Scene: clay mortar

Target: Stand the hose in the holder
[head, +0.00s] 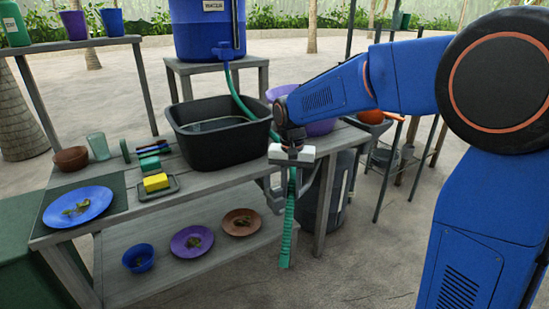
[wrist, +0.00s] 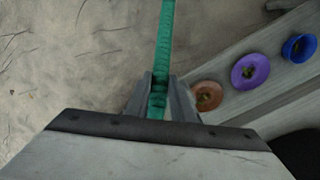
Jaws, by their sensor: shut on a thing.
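The green hose (head: 289,222) runs from the blue water tank (head: 206,28) down past the black basin (head: 219,130). In the wrist view the hose (wrist: 166,42) passes between the two fingers (wrist: 160,92) and extends away over the ground. The arm hides part of the hose between basin and gripper. I cannot make out a hose holder for certain in either view.
The grey table (head: 155,205) holds a blue plate (head: 78,207), yellow sponge (head: 156,182) and brushes. Its lower shelf bears a blue bowl (head: 138,259), purple plate (head: 192,241) and brown plate (head: 242,222). A dark bin (head: 335,195) stands behind my gripper. Front sand is clear.

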